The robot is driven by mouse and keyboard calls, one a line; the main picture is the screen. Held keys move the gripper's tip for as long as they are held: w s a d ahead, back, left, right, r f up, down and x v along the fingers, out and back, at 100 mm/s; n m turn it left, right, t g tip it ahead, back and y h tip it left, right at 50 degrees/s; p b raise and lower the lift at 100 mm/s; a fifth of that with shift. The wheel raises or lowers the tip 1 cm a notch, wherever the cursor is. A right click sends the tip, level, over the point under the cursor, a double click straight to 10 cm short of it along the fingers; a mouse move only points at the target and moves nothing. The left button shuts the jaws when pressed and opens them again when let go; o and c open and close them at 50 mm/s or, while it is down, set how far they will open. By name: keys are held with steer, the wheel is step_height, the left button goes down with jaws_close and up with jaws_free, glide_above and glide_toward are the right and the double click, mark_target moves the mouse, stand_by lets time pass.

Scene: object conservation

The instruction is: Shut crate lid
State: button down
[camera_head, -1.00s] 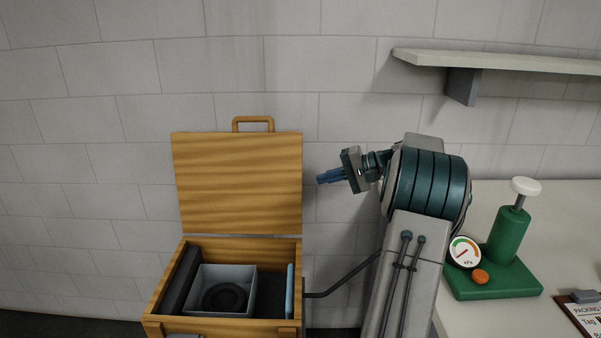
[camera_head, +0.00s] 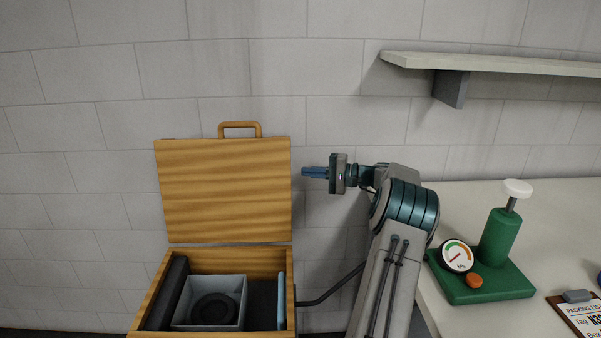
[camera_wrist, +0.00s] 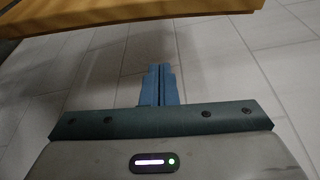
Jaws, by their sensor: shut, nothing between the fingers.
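The wooden crate (camera_head: 291,307) stands at the lower left in the head view. Its lid (camera_head: 222,190) stands upright at the back, open, with a handle (camera_head: 239,127) on its top edge. My gripper (camera_head: 304,171) is shut and empty, just right of the lid's right edge, pointing left at the lid's upper part. It looks apart from the lid, though the depth gap is hard to judge. In the wrist view my gripper's fingers (camera_wrist: 160,71) are together, and a wooden edge, likely the lid (camera_wrist: 110,13), crosses the top left.
The crate holds a grey box (camera_head: 241,317) with a dark ring (camera_head: 213,308), a dark roll (camera_head: 167,293) and a blue strip (camera_head: 281,300). A green pump with a gauge (camera_head: 485,270) and a clipboard (camera_head: 577,312) lie on the right table. A shelf (camera_head: 500,63) juts from the wall.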

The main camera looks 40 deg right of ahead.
steer(key=p+x, duration=0.1)
steer(key=x, duration=0.5)
steer(key=s, duration=0.1)
steer(key=s+a, duration=0.1)
steer(key=s, duration=0.1)
steer(key=shift+a+r+h, duration=0.25)
steer(key=shift+a+h, duration=0.05)
steer(key=shift+a, duration=0.1)
steer(key=shift+s, duration=0.15)
